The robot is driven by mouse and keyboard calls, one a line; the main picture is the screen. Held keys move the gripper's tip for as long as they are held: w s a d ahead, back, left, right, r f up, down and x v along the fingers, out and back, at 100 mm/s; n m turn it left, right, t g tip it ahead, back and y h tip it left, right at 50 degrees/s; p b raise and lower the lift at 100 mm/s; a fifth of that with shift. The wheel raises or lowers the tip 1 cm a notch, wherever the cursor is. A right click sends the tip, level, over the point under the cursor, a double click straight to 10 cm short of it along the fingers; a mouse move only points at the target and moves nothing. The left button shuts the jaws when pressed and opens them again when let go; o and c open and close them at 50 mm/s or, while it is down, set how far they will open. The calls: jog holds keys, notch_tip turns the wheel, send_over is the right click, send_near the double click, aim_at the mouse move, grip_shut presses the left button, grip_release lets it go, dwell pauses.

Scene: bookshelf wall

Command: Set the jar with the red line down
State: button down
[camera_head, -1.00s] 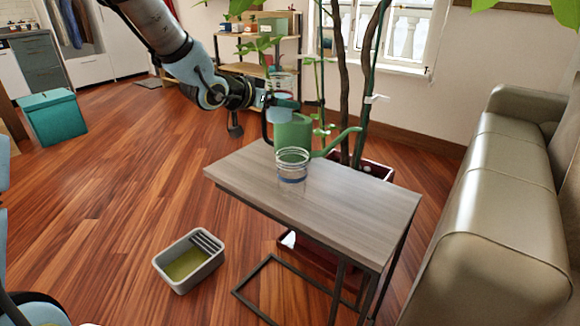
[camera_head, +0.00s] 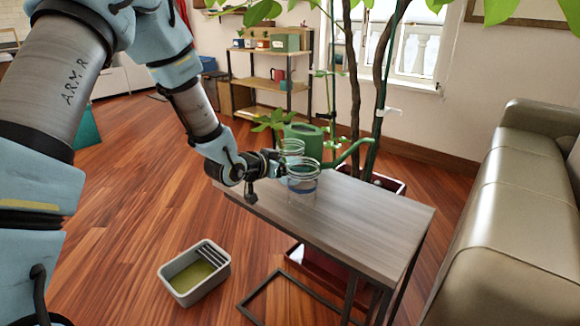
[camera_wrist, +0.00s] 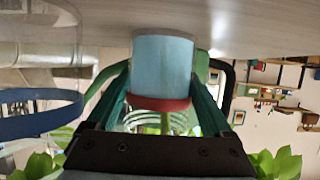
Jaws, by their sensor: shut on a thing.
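My gripper (camera_head: 277,163) reaches in from the left over the grey-brown side table (camera_head: 370,218). It is shut on the clear jar with the red line (camera_head: 291,147). In the wrist view this jar (camera_wrist: 163,65) sits between the two fingers (camera_wrist: 163,90), with pale blue contents and a red band. That view is upside down, with the tabletop at its top. The jar's base is at or very near the tabletop; I cannot tell if it touches. A second clear jar with a blue line (camera_head: 303,187) stands on the table nearer the head camera; it fills the wrist view's left edge (camera_wrist: 40,122).
A green watering can (camera_head: 313,142) stands just behind the jars, its spout pointing right. A potted tree rises behind the table. A grey-and-green tub (camera_head: 194,273) is on the floor, and a beige sofa (camera_head: 500,220) is on the right. The table's right half is clear.

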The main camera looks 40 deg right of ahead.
grip_release()
jog(key=shift+r, duration=0.1)
jog(key=v, duration=1.2)
jog(key=shift+a, duration=0.1)
